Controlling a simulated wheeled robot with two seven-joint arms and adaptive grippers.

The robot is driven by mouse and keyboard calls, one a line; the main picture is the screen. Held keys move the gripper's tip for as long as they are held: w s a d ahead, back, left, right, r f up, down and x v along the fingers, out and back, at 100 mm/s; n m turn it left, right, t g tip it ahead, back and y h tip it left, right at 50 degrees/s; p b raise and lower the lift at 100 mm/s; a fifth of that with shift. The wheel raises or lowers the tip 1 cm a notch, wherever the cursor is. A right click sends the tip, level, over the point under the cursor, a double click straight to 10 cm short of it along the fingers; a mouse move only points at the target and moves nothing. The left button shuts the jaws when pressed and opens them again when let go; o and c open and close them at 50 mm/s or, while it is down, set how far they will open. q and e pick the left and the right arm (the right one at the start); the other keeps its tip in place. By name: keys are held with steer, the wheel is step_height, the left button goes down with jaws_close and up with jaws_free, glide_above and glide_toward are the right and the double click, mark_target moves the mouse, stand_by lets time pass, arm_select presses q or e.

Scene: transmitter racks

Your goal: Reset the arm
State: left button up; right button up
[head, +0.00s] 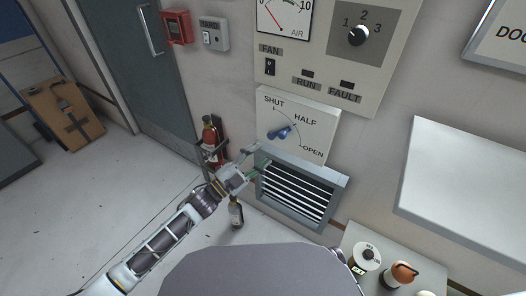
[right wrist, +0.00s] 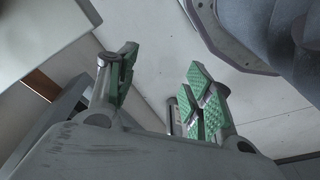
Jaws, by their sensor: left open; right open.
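My left arm reaches in from the lower left of the head view. Its gripper (head: 258,163) is open and empty, in front of the upper left corner of the louvred vent (head: 297,195). It is below the damper panel marked SHUT, HALF and OPEN, whose blue lever (head: 283,132) stands apart from the fingers. My right gripper (right wrist: 160,92) shows in the right wrist view with its green-padded fingers spread and nothing between them. In the head view the right gripper cannot be made out.
A fire extinguisher (head: 210,140) hangs on the wall, and a bottle (head: 236,213) stands on the floor. A control panel (head: 325,70) is above the damper panel. A white panel (head: 462,190) and a small table with several items (head: 430,278) are at right. Open floor lies at left.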

steer(key=shift+f, duration=0.1)
stand_by(0.7)
steer(key=s+d+f+p, duration=0.3)
steer(key=s+f+p, duration=0.5)
steer(key=p, duration=0.4)
steer(key=s+d+p, duration=0.4)
steer(key=s+p, duration=0.6)
steer(key=s, duration=0.4)
steer(key=shift+s+d+f+g+h, duration=0.2)
steer(key=shift+s+f+g+h, duration=0.1)
steer(key=shift+h, duration=0.1)
